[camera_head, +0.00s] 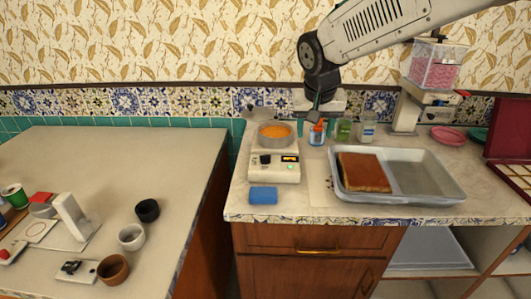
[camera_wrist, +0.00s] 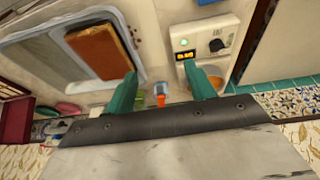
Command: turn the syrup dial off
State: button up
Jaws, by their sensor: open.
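The syrup warmer (camera_head: 273,171) is a cream box on the right counter, with a pan of orange syrup (camera_head: 275,134) on top. Its front has a black dial (camera_head: 265,159) and a small lit display (camera_head: 289,158).
Small bottles (camera_head: 317,133) stand close by my gripper. A grey tray (camera_head: 428,197) with a brown cake (camera_head: 364,172) lies right of the warmer. A blue sponge (camera_head: 263,195) lies in front of it. A gap separates the left counter (camera_head: 150,160), which holds several cups.

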send_near(265, 155)
jog(key=shift+t, duration=0.4)
jog(key=x, duration=0.7)
jog(key=shift+s+d+f, duration=0.1)
jog(key=shift+s+f, duration=0.1)
jog(key=shift+f, duration=0.05)
jog(key=shift+w+f, duration=0.25)
jog(key=shift+f, duration=0.3)
jog(key=c, duration=1)
